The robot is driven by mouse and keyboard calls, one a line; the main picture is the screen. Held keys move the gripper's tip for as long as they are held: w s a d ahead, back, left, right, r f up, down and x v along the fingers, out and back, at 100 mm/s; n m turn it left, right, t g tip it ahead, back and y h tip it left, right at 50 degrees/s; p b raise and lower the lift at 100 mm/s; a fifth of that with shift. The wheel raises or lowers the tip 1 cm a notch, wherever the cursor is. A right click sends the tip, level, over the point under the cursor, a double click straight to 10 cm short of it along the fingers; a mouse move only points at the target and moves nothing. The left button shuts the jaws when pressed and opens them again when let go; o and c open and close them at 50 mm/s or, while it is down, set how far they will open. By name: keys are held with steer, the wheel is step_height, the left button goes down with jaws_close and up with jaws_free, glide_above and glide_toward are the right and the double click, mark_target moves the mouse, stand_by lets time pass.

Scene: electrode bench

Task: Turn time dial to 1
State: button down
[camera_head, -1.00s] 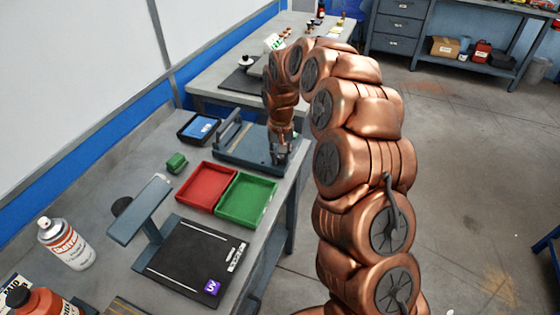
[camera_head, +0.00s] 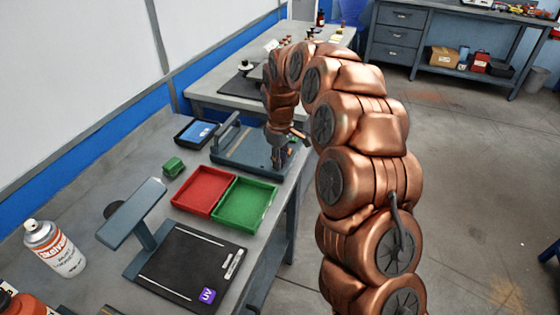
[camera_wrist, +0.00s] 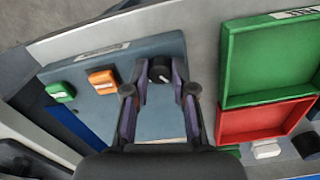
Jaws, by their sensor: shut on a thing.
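The time dial (camera_wrist: 160,71) is a black round knob with a light pointer mark, on the blue-grey panel of a bench device (camera_wrist: 75,65). In the wrist view my gripper (camera_wrist: 160,88) has its two fingers on either side of the dial, with the fingertips close against it. I cannot read any numbers around the dial. The device also shows in the head view (camera_head: 228,156), where my gripper (camera_head: 279,160) is at its right end and hides the dial.
Red (camera_head: 203,190) and green (camera_head: 245,203) trays stand near the device. A tablet (camera_head: 196,131), a small green block (camera_head: 173,166) and a UV lamp stand (camera_head: 190,265) share the bench.

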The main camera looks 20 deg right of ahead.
steer(key=shift+n, duration=1.1)
steer(key=c, duration=0.9)
jaws_free()
steer(key=shift+c, duration=0.2)
step_height(320, 180, up, 12)
